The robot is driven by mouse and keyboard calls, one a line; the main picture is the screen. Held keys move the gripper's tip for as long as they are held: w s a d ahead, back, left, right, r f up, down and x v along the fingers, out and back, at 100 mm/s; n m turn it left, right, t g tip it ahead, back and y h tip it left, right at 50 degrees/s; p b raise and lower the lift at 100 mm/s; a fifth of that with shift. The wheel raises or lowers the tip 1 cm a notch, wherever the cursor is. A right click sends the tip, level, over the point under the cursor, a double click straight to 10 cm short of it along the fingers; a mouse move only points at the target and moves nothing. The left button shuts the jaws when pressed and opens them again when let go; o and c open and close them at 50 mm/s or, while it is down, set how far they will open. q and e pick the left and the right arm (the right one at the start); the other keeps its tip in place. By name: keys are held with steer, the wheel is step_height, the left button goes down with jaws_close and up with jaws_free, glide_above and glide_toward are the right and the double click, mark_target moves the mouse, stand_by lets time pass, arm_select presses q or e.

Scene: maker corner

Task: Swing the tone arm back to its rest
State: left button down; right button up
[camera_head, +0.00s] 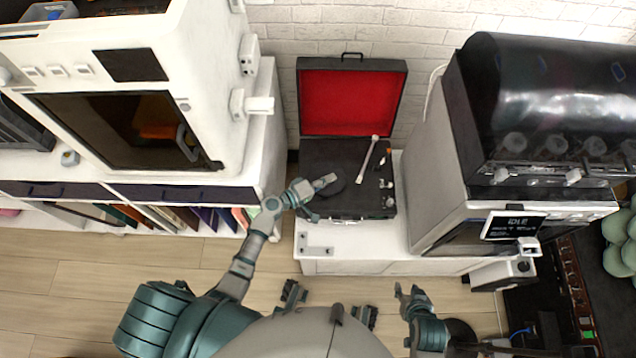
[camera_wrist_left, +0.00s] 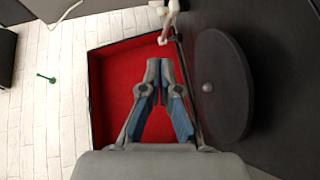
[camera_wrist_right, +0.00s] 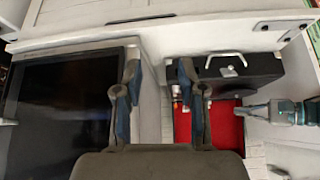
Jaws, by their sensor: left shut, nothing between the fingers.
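The record player is a black case (camera_head: 345,208) with its red-lined lid (camera_head: 352,98) raised, on a white cabinet. Its pale tone arm (camera_head: 367,160) lies slanted on the right part of the deck. Part of it shows at the top of the left wrist view (camera_wrist_left: 168,20). The dark round platter (camera_wrist_left: 222,85) has a small spindle at its centre. My left gripper (camera_head: 328,181) is shut and empty above the deck, left of the tone arm and apart from it. My right gripper (camera_head: 410,294) is open and empty, low in front of the white cabinet.
A large black-and-grey machine (camera_head: 430,165) stands close to the right of the player. A white oven-like unit (camera_head: 185,60) stands on the left cabinet. A brick wall (camera_head: 420,35) is behind. The white cabinet top (camera_head: 350,238) has a narrow clear strip in front of the player.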

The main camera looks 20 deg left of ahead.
arm_select(q)
glide_above(346, 187)
steer(key=a, duration=0.1)
steer(key=shift+a+f, duration=0.1)
steer(key=shift+f, duration=0.4)
steer(key=shift+d+f, duration=0.3)
steer(key=shift+d, duration=0.35)
